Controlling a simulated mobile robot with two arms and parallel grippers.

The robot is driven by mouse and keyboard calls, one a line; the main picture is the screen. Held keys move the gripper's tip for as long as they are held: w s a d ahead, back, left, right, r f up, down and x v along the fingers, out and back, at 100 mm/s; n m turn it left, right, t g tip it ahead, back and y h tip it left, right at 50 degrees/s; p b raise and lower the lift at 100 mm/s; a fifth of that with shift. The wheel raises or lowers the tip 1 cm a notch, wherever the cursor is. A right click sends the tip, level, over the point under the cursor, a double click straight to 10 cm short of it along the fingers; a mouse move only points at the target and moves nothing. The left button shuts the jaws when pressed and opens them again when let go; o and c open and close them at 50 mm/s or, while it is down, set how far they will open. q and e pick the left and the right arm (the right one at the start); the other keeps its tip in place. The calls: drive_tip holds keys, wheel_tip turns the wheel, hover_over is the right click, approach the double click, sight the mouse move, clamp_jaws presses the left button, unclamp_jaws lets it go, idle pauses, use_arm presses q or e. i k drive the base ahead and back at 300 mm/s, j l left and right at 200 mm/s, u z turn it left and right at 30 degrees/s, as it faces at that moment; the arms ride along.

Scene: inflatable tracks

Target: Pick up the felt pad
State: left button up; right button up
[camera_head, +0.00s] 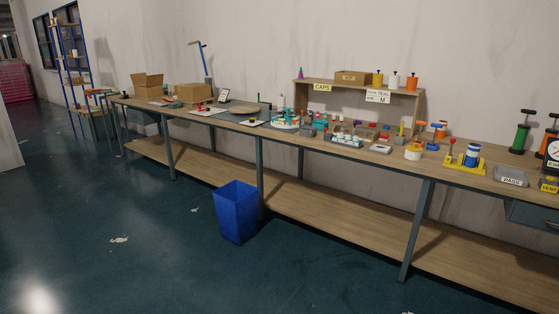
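No thing in the head view can be told for certain as the felt pad. A flat dark grey mat (233,117) lies on the long workbench (340,148) left of the middle, and it may or may not be felt. A white round dish (285,125) with small teal and orange parts stands at its right. Several small items on the bench are too small to make out. Neither of my grippers shows in this view.
A blue bin (236,212) stands on the floor before the bench. Cardboard boxes (194,93) sit at the bench's left part. A raised shelf (345,88) stands at the back. A yellow tray (464,163) is at the right.

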sight(383, 137)
drive_tip(key=i+j+z, duration=0.25)
drive_tip(key=i+z, duration=0.2)
drive_tip(key=i, duration=0.4)
drive_tip(key=i+j+z, duration=0.45)
drive_tip(key=i, duration=0.4)
drive_tip(key=i+j+z, duration=0.45)
drive_tip(key=i+j, duration=0.25)
drive_tip(key=j, duration=0.2)
